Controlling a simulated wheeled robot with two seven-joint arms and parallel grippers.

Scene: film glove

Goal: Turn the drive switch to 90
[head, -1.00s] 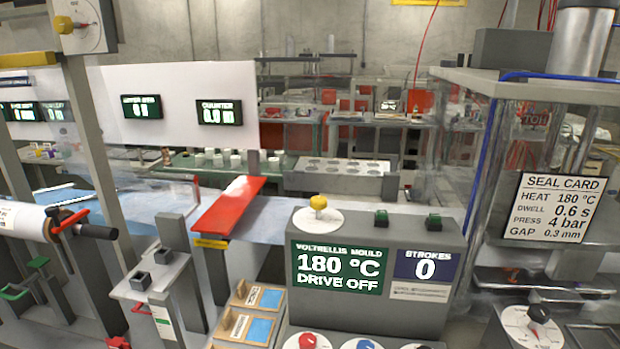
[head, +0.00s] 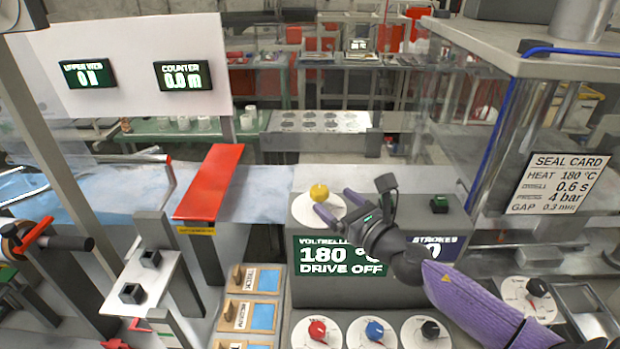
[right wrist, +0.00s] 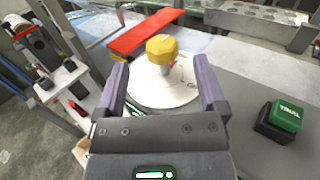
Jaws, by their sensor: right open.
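The drive switch is a yellow knob (head: 319,192) on a white round dial (head: 305,210) on top of the grey control box (head: 300,274). The box's green display (head: 330,258) reads 180 °C and DRIVE OFF. My right gripper (head: 336,206) is open beside the knob, its fingers pointing at it. In the right wrist view the yellow knob (right wrist: 161,48) stands beyond the fingertips, roughly midway between them, and nothing is held. The dial's marks are too small to read. My left gripper is not in view.
A green button (head: 439,203) stands right of the dial; it also shows in the right wrist view (right wrist: 281,119). Red (head: 317,330), blue (head: 375,330) and black (head: 431,329) knobs sit below the box. A red bar (head: 210,182) lies to the left.

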